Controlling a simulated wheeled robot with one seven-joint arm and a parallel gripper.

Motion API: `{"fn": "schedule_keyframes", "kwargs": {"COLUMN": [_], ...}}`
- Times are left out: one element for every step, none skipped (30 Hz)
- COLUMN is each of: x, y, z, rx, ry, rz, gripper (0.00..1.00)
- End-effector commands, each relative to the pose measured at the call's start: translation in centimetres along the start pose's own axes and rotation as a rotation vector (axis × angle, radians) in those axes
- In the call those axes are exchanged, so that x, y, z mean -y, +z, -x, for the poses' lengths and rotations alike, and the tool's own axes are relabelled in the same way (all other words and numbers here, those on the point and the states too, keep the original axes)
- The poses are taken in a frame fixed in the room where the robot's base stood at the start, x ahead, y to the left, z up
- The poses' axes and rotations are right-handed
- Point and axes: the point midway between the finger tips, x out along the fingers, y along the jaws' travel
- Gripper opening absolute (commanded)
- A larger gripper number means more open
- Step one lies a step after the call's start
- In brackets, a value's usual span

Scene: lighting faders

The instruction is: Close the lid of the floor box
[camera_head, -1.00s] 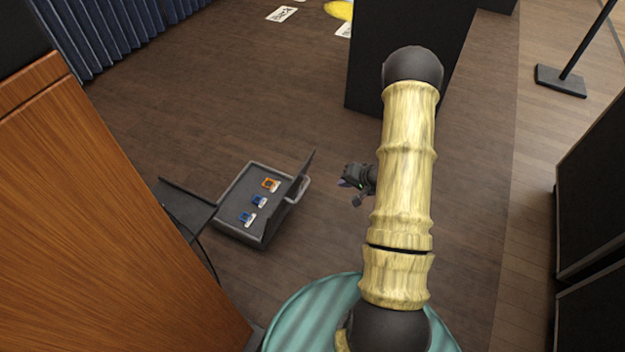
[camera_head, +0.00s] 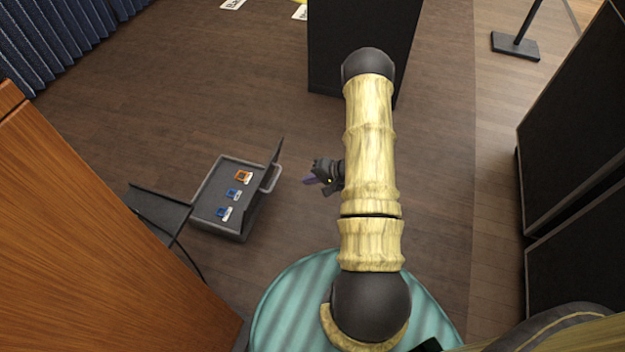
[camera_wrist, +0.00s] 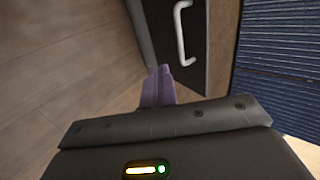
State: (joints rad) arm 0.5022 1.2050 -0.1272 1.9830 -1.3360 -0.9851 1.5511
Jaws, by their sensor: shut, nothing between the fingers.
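The grey floor box (camera_head: 203,200) sits on the wooden floor left of centre in the head view. Its dark lid (camera_head: 273,153) stands open, steeply tilted along the box's right side, with a pale handle (camera_head: 272,180) on its outer side. My gripper (camera_head: 309,181) is shut and empty, to the right of the lid and apart from it. In the wrist view its purple fingertips (camera_wrist: 158,71) are together. Beyond them is a dark panel with a pale handle (camera_wrist: 181,35), apparently the lid's outer face. My wrist housing hides the lower part of that view.
Several small orange and blue sockets (camera_head: 234,194) are inside the box. A dark flat panel (camera_head: 160,207) and a wooden cabinet (camera_head: 80,230) stand at left. A black block (camera_head: 345,30) is behind my arm, and black cabinets (camera_head: 575,120) are at right. Floor behind the box is clear.

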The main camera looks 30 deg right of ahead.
Motion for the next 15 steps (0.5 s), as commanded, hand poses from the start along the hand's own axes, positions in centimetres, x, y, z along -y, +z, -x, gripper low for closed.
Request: {"fn": "schedule_keyframes", "kwargs": {"x": [-0.4, -0.4, -0.4, -0.4, -0.4, -0.4, -0.4, -0.4, -0.5, -0.5, -0.3, 0.4, 0.8, 1.1, 1.5], "y": [0.1, 0.1, 0.1, 0.1, 0.1, 0.1, 0.1, 0.1, 0.1, 0.1, 0.1, 0.1, 0.0, 0.1, 0.1], "z": [-1.4, -1.9, -2.6, -3.2, -3.7, -4.4, -4.9, -5.5, -6.2, -6.7, -7.2, -7.5, -7.8, -8.2, -8.5], "rx": [0.003, 0.003, 0.003, 0.002, 0.003, 0.003, 0.002, 0.002, 0.003, 0.003, 0.003, 0.001, 0.001, 0.001, 0.001], "ry": [0.0, 0.0, 0.0, 0.001, 0.001, 0.001, 0.001, 0.001, 0.001, 0.001, 0.001, -0.001, -0.001, -0.001, -0.001], "rz": [0.003, 0.003, 0.003, 0.002, 0.003, 0.002, 0.002, 0.002, 0.002, 0.002, 0.003, 0.005, 0.005, 0.005, 0.004], "gripper": [0.0, 0.0, 0.0, 0.0, 0.0, 0.0, 0.0, 0.0, 0.0, 0.0, 0.0, 0.0, 0.0, 0.0, 0.0]}}
